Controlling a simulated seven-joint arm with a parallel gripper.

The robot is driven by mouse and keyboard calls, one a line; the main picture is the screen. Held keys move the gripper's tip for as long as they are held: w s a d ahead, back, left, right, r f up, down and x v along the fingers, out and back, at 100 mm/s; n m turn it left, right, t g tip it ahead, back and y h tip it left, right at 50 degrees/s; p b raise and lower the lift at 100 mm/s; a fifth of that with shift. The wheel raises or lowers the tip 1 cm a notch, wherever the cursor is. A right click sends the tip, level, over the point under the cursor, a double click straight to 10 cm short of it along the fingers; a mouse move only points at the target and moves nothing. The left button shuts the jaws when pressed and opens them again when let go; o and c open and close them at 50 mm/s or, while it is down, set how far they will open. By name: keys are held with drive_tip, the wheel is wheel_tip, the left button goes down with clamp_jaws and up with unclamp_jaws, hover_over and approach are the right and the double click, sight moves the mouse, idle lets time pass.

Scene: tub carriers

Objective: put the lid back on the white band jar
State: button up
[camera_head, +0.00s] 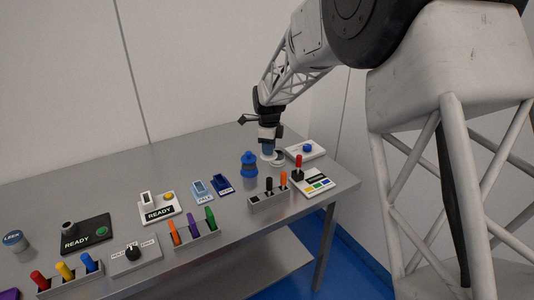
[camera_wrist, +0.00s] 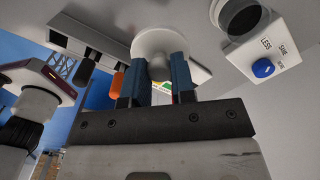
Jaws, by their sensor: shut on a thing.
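My gripper (camera_head: 268,152) is over the right part of the grey table, pointing down. In the wrist view its two blue-padded fingers (camera_wrist: 160,75) are shut on the knob of a round white lid (camera_wrist: 150,42). The lid's white edge also shows below the gripper in the head view (camera_head: 278,160). I cannot tell whether the lid touches anything beneath it. I cannot pick out the white band jar with certainty. A small round container with a pale lettered band (camera_head: 15,241) stands at the table's far left.
A white box with a blue button (camera_head: 307,148) lies just right of my gripper. A blue bottle (camera_head: 249,170) stands close in front to the left. A handle rack (camera_head: 270,199) and a red-handled panel (camera_head: 314,183) are nearer the front edge. The table's back left is clear.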

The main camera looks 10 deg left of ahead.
drive_tip(key=w+r+n, duration=0.1)
drive_tip(key=w+r, duration=0.1)
drive_tip(key=w, duration=0.9)
drive_tip(key=shift+w+d+r, duration=0.2)
drive_tip(key=shift+d, duration=0.2)
drive_tip(key=shift+f, duration=0.15)
drive_tip(key=shift+f, duration=3)
drive_tip(key=shift+f, duration=0.25)
drive_tip(key=o, duration=1.4)
drive_tip(key=shift+o, duration=0.2)
drive_tip(key=shift+r, duration=0.2)
wheel_tip(320, 180, up, 7)
drive_tip(key=shift+f, duration=0.2)
idle(0.6)
